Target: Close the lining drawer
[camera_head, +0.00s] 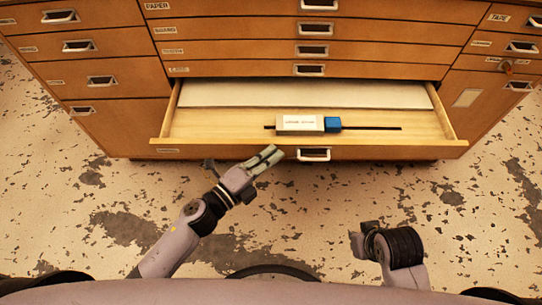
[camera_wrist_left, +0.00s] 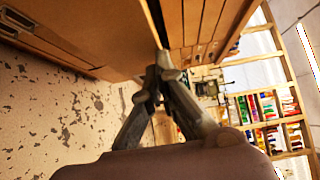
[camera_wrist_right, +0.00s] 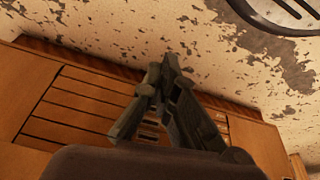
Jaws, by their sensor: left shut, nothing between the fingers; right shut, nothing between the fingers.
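The lining drawer (camera_head: 220,129) is the open bottom middle drawer of the wooden cabinet and stands pulled out toward me. A pale sheet, a labelled block and a blue block on a dark strip lie inside it. Its metal handle (camera_head: 314,155) is on the front. My left gripper (camera_head: 271,152) is shut and empty, its tips close to the drawer front, left of the handle; I cannot tell if they touch. It also shows in the left wrist view (camera_wrist_left: 162,66). My right gripper (camera_wrist_right: 168,65) is shut and empty, low at the right, apart from the drawer.
Shut drawers with metal handles (camera_head: 314,51) rise above, and more stand at the left (camera_head: 102,81) and right (camera_head: 522,47). The worn floor (camera_head: 300,215) before the cabinet is clear. Shelves with colourful items (camera_wrist_left: 270,108) show in the left wrist view.

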